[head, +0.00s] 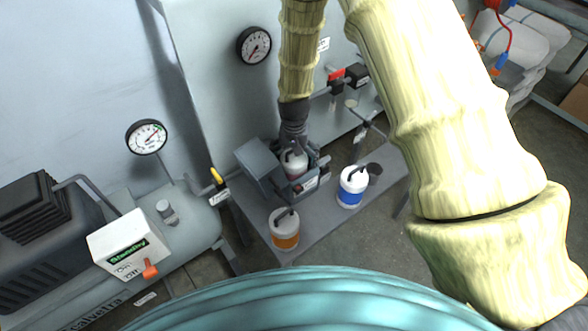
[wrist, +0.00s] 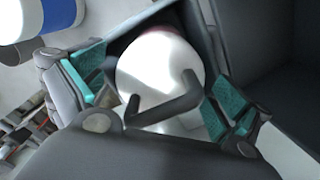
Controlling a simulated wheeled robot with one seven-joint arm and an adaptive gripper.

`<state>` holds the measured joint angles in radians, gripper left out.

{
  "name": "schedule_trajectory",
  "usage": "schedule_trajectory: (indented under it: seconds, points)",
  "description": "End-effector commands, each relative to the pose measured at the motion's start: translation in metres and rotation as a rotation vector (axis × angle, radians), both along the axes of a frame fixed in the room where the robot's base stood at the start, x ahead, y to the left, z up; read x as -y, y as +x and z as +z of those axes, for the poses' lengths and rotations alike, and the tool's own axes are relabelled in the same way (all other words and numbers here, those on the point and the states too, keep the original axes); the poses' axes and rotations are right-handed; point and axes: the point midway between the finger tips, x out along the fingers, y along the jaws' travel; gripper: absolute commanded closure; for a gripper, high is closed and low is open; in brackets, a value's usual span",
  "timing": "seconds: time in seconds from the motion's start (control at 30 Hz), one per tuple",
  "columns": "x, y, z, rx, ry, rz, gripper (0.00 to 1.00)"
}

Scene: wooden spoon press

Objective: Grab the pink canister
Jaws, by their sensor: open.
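The pink canister (head: 292,168) stands in a grey box-like machine (head: 263,166) on the bench, its white lid and dark handle on top. In the wrist view the white lid of the canister (wrist: 158,72) fills the middle, with a thin pinkish edge at the top. My gripper (wrist: 157,90) is open, with teal finger pads on the left and right of the lid. Whether the pads touch the canister cannot be told. In the head view my gripper (head: 294,140) is directly above the canister and partly hides it.
An orange-banded canister (head: 285,238) stands at the front of the bench (head: 255,215). A blue-banded canister (head: 351,190) stands right of the machine, near a dark round piece (head: 374,169). A compressor tank (head: 195,215) with a control box (head: 128,245) is at left.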

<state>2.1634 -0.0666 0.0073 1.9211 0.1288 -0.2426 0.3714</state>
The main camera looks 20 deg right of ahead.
Motion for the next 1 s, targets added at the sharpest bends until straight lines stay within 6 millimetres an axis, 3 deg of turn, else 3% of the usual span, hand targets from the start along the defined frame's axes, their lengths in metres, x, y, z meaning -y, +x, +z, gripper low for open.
schedule_trajectory:
  seconds: [0.07,0.5,0.57,1.0]
  points:
    - [0.0000,0.0000,0.0001,0.000,0.000,0.000,0.00]
    - [0.0000,-0.0002,0.0002,-0.001,0.000,0.000,0.80]
    - [0.0000,0.0001,0.0008,0.000,0.000,0.000,0.89]
    - [0.0000,0.0004,0.0093,0.001,0.000,0.000,0.89]
